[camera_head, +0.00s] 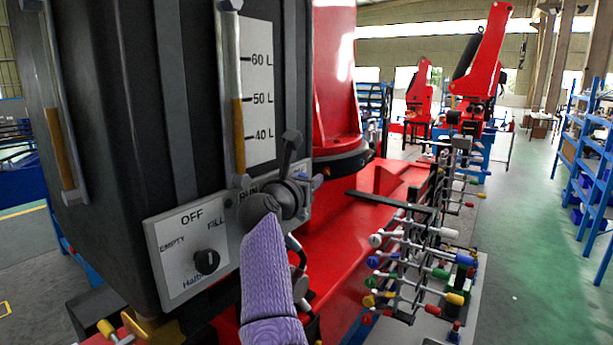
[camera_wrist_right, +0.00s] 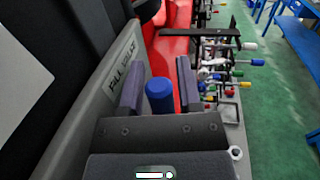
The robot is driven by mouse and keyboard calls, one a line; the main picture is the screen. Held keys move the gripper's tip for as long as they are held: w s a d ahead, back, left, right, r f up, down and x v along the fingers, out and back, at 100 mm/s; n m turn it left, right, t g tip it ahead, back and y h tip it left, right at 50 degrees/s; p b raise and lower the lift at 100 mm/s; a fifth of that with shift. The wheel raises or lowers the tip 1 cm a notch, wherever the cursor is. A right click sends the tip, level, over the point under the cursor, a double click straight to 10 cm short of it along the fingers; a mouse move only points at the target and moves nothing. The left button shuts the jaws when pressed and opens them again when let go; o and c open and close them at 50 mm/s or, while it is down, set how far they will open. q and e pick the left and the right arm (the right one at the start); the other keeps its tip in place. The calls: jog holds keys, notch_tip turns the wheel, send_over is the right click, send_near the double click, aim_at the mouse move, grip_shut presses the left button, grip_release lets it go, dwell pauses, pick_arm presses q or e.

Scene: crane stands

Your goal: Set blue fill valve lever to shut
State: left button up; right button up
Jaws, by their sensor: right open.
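The blue fill valve lever (camera_wrist_right: 159,97) shows its rounded blue end in the right wrist view. It stands between the two fingers of my right gripper (camera_wrist_right: 158,85), with visible gaps on both sides. The right gripper is open around it. A grey panel (camera_wrist_right: 105,85) beside the left finger carries the words FILL VALVE. In the head view my right gripper (camera_head: 309,182) is at the panel's right end, and my arm and wrist hide much of that area. I cannot clearly make out the blue lever there. My left gripper is not in view.
A black tank (camera_head: 110,120) with a level gauge (camera_head: 258,90) rises above the panel (camera_head: 180,275), which has a black knob (camera_head: 206,262). A black lever (camera_head: 290,150) stands close above my gripper. A rack of coloured levers (camera_head: 420,265) is at the right, with open green floor beyond.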

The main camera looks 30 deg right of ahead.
grip_shut()
dwell(1.4)
